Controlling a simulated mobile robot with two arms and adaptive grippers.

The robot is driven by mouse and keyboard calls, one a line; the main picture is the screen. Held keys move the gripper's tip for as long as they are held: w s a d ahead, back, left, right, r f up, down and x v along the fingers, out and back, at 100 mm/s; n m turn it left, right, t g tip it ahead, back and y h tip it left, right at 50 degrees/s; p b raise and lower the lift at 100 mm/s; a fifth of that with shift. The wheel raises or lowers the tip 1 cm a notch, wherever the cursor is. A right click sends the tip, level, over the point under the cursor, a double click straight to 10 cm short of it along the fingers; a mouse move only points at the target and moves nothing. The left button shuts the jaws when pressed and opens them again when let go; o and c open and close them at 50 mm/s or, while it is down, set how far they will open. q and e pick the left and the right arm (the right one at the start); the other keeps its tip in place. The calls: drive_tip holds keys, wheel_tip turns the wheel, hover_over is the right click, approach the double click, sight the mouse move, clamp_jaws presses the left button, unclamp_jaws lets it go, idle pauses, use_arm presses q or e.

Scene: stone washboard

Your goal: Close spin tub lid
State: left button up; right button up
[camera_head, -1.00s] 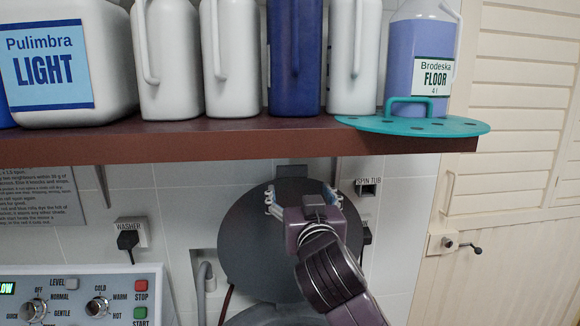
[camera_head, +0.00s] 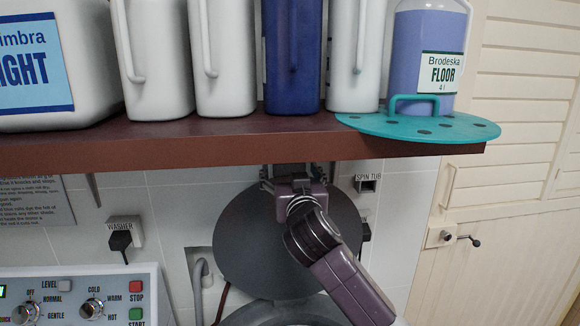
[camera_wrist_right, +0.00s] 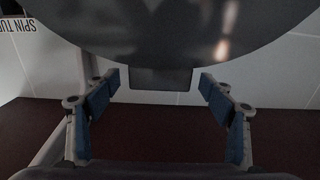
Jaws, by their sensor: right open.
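The spin tub lid (camera_head: 240,240) is a dark grey disc standing raised against the tiled wall in the head view. The spin tub (camera_head: 262,312) shows only as a grey rim below it. My right gripper (camera_head: 293,174) is at the lid's top edge, just under the shelf. In the right wrist view the lid (camera_wrist_right: 180,35) fills the top, and its dark tab (camera_wrist_right: 160,79) lies between the open fingers of my right gripper (camera_wrist_right: 160,88). Gaps show on both sides of the tab. My left gripper is not in view.
A brown shelf (camera_head: 200,142) with several bottles and jugs hangs close above my right gripper. A teal holed tray (camera_head: 420,127) juts from its right end. The washer control panel (camera_head: 80,295) is at lower left. A grey hose (camera_head: 199,275) stands left of the lid.

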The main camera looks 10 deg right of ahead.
drive_tip(key=shift+r, duration=0.1)
drive_tip(key=c, duration=1.7)
drive_tip(key=shift+s+f+b, duration=0.25)
drive_tip(key=shift+s+b, duration=0.1)
drive_tip(key=shift+b, duration=0.15)
drive_tip(key=s+f+t+b, duration=0.2)
drive_tip(key=s+f+b, duration=0.2)
drive_tip(key=s+b, duration=0.6)
drive_tip(key=s+f+t+b, duration=0.3)
drive_tip(key=s+b, duration=0.6)
drive_tip(key=s, duration=0.4)
drive_tip(key=shift+s+a+f+b, duration=0.15)
drive_tip(key=shift+s+f+b, duration=0.1)
drive_tip(key=shift+f+b, duration=0.25)
use_arm(q)
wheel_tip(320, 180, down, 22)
drive_tip(key=b, duration=0.1)
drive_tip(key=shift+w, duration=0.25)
use_arm(e)
drive_tip(key=shift+s+f+t, duration=0.3)
drive_tip(key=shift+s, duration=0.4)
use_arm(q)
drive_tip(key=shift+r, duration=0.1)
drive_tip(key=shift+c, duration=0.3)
